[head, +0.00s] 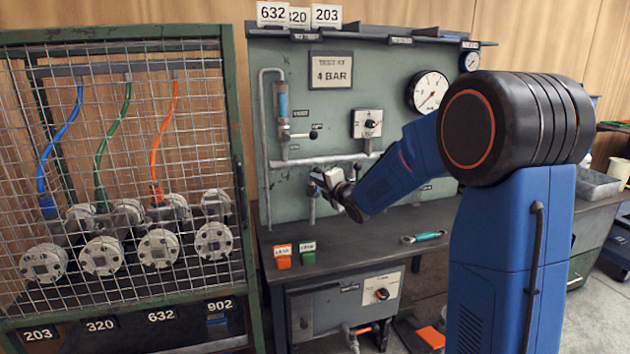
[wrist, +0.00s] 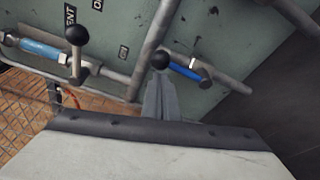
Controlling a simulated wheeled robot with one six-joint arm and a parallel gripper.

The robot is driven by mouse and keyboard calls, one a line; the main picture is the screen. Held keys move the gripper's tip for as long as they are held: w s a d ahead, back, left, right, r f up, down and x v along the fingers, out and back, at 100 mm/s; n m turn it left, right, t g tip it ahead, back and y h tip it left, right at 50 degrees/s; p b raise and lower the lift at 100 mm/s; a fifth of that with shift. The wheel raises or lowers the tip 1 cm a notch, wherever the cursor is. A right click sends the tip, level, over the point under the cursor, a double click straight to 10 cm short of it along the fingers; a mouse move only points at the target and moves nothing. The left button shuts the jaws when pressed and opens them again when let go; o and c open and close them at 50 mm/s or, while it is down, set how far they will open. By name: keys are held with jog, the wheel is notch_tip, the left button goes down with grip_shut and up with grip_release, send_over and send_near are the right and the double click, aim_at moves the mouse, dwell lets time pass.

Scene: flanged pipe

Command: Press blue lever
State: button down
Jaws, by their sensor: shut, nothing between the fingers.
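The blue lever (wrist: 184,70) shows in the wrist view as a short blue handle with a black ball knob (wrist: 160,61) at its left end. It sits by a grey pipe on the green-grey panel. My gripper (wrist: 159,82) is shut and empty, its fingertips just below the knob in that picture; I cannot tell whether they touch it. In the head view my gripper (head: 320,178) is in front of the panel's lower pipe. A black knob (head: 357,167) shows just above my wrist there, while the blue handle is not clearly visible.
A second black-knobbed lever (head: 315,133) sits above, beside a blue tube (head: 282,104). A dial switch (head: 368,124) and a gauge (head: 429,92) are on the panel (head: 340,100). A mesh cage (head: 120,150) stands left. Orange and green blocks and a teal-handled tool (head: 424,237) lie on the bench.

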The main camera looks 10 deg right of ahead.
jog(key=d+f+m+t+h, duration=0.1)
jog(key=d+f+m+t, duration=0.2)
jog(key=m, duration=1.4)
jog(key=shift+w+d+f+t+h, duration=0.3)
jog(key=shift+d+f, duration=1.6)
jog(key=shift+d, duration=1.3)
jog(key=shift+s+f, duration=0.1)
jog(key=shift+f, duration=0.05)
